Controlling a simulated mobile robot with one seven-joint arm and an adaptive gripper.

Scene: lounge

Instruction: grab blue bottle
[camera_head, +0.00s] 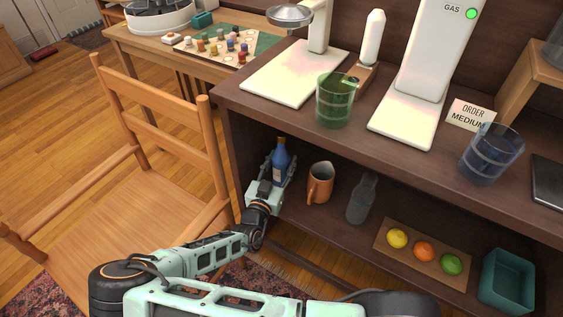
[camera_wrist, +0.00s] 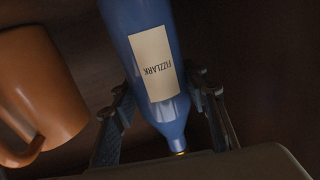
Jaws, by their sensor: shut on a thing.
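A blue bottle (camera_head: 281,158) with a pale label stands in the lower shelf of the dark cabinet, at its left end. In the wrist view the blue bottle (camera_wrist: 150,60) fills the middle, and its label reads "FIZZLARK". My gripper (camera_head: 275,172) reaches into the shelf and is shut on the bottle. In the wrist view my gripper's fingers (camera_wrist: 160,105) press on both sides of the bottle. The bottle's base is hidden, so I cannot tell whether it touches the shelf.
An orange-brown pitcher (camera_head: 319,184) stands just right of the bottle; the wrist view shows it close by (camera_wrist: 40,85). A grey bottle (camera_head: 362,198) and a fruit tray (camera_head: 379,243) are further right. The cabinet top (camera_head: 240,93) overhangs the shelf. A wooden chair (camera_head: 165,190) stands left.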

